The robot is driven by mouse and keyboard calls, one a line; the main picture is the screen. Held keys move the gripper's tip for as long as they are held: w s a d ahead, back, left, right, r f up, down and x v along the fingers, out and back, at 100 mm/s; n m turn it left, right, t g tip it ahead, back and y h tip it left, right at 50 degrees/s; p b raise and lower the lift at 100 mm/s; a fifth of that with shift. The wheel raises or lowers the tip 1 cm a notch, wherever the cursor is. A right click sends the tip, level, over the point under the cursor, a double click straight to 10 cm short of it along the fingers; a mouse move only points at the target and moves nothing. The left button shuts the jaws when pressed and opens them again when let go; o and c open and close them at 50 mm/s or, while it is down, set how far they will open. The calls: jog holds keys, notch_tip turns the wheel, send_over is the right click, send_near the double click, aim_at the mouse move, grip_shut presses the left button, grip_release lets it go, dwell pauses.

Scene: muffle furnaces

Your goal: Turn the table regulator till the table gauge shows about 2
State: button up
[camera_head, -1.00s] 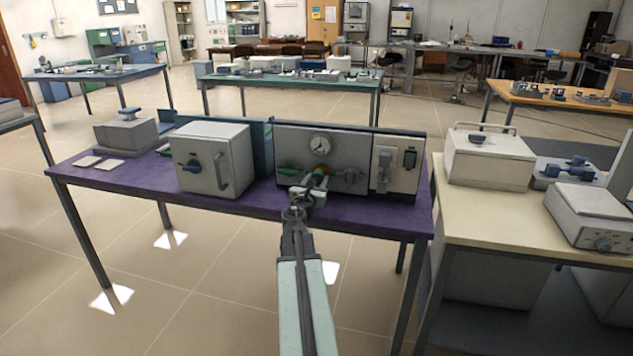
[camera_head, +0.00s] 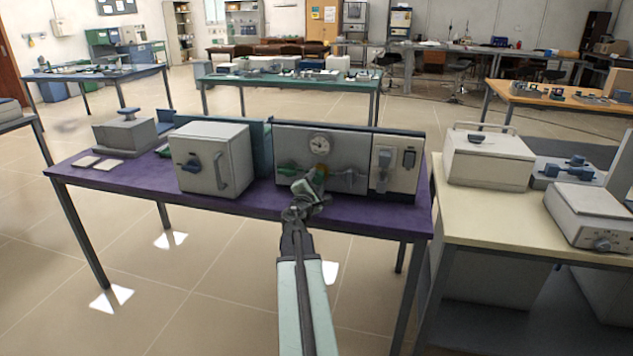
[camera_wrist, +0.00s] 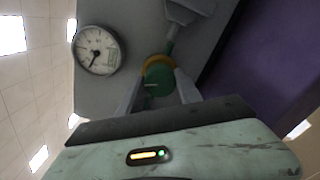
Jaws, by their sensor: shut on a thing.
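The table gauge (camera_head: 320,144) is a round white dial on the grey panel above the purple table; it also shows in the wrist view (camera_wrist: 97,50). Its dark needle is visible in the wrist view, but the numbers are too small to read surely. The table regulator (camera_wrist: 159,80) has a green knob with a yellow collar, below the gauge on the panel. My gripper (camera_head: 317,183) reaches the panel from the front. In the wrist view, its two fingers (camera_wrist: 158,92) stand on either side of the green knob, shut on it. In the head view my gripper partly hides the knob.
A furnace box (camera_head: 212,160) stands left on the purple table (camera_head: 240,205). A cream table (camera_head: 490,215) with equipment adjoins at right.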

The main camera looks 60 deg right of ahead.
jog(key=shift+m, duration=1.2)
jog(key=shift+s, duration=0.1)
jog(key=o, duration=1.4)
jog(key=shift+c, duration=0.2)
jog(key=shift+a, duration=0.1)
